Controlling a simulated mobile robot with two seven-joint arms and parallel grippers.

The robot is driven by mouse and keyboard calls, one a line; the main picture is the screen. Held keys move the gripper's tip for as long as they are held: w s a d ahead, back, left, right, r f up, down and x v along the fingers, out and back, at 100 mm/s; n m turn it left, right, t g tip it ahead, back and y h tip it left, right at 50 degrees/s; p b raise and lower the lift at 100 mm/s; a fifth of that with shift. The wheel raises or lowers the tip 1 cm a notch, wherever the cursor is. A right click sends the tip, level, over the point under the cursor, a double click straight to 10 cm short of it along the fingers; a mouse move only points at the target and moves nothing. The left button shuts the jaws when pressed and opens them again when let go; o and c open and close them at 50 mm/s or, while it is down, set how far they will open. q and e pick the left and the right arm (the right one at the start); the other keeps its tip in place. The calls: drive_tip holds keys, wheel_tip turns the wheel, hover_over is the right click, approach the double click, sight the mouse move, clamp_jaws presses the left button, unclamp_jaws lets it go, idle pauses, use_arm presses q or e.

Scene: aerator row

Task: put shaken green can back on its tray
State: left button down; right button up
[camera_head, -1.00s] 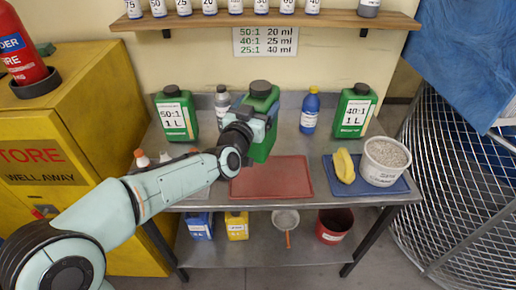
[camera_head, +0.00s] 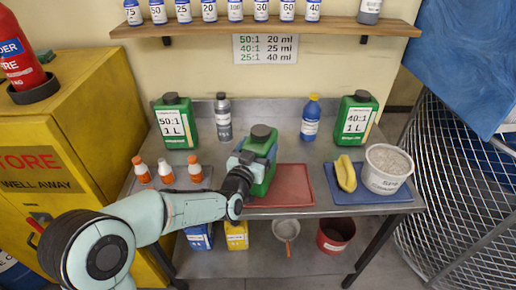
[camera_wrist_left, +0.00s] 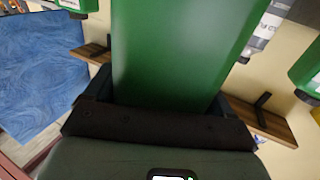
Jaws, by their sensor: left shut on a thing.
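My left gripper (camera_head: 252,168) is shut on a green can (camera_head: 266,178) with a dark cap. The can is roughly upright, over the left part of the red tray (camera_head: 292,184) on the metal bench. I cannot tell whether its base touches the tray. In the left wrist view the green can (camera_wrist_left: 180,55) fills the middle, between the dark fingers. The gripper hides part of the can's left side and the tray's left end. My right gripper is not in view.
Two labelled green cans, 50:1 (camera_head: 175,122) and 40:1 (camera_head: 355,120), stand at the back, with a grey bottle (camera_head: 223,120) and a blue bottle (camera_head: 310,120). Small orange-capped bottles (camera_head: 166,172) stand left. A blue tray (camera_head: 350,196) holds a yellow cloth and white tub.

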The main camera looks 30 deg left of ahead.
use_arm(q)
drive_tip(key=shift+r, duration=0.2)
drive_tip(key=shift+c, duration=1.2)
unclamp_jaws()
drive_tip(key=shift+f, duration=0.3)
drive_tip(key=shift+o, duration=1.2)
drive_tip(key=shift+s+r, duration=0.1)
drive_tip(key=shift+r, duration=0.1)
drive_tip(key=s+d+b, duration=0.2)
drive_tip(key=s, duration=0.9)
drive_tip(key=shift+s, duration=0.4)
